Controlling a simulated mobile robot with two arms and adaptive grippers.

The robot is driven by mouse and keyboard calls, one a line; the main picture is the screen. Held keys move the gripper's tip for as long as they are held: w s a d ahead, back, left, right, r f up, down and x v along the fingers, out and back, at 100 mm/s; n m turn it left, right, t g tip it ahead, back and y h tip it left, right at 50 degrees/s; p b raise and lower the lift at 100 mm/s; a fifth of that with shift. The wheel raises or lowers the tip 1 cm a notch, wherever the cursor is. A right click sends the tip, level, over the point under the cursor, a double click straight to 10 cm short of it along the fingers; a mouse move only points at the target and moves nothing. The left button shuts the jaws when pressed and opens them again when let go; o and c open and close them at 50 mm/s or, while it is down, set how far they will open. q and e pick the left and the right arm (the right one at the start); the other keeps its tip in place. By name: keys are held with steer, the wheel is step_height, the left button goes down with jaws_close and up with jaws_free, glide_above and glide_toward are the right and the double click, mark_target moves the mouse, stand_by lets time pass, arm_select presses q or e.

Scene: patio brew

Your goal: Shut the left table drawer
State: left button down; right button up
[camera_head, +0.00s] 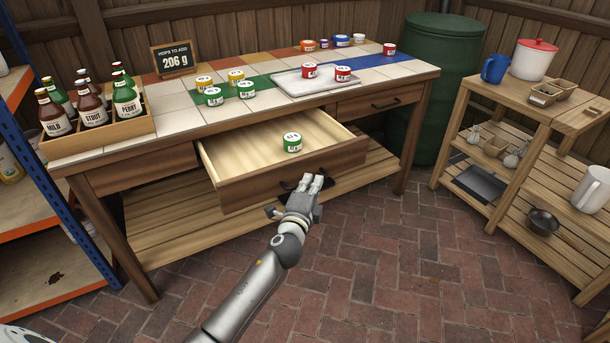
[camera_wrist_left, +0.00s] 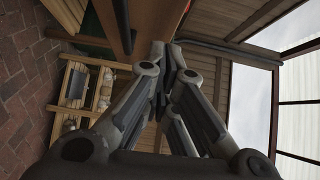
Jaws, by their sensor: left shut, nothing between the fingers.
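The left table drawer (camera_head: 250,192) stands pulled well out from the wooden table. A green-labelled tin (camera_head: 292,143) sits inside it towards the front right. The drawer's dark handle (camera_head: 288,185) is partly hidden behind my gripper. My left gripper (camera_head: 315,183) is shut and empty, with its fingertips close to the right part of the drawer front; I cannot tell whether they touch. In the left wrist view the closed fingers (camera_wrist_left: 166,50) point towards a brown wooden panel. My right gripper is not in view.
The tiled tabletop (camera_head: 180,120) bears a bottle crate (camera_head: 140,130), a small sign (camera_head: 173,58), several tins and a white tray (camera_head: 290,85). The right drawer (camera_head: 355,106) is shut. A wooden shelf unit (camera_head: 490,100) stands at right. The brick floor in front is clear.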

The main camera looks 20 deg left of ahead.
arm_select(q)
steer(key=shift+w+a, duration=1.55)
steer(key=shift+a, duration=0.05)
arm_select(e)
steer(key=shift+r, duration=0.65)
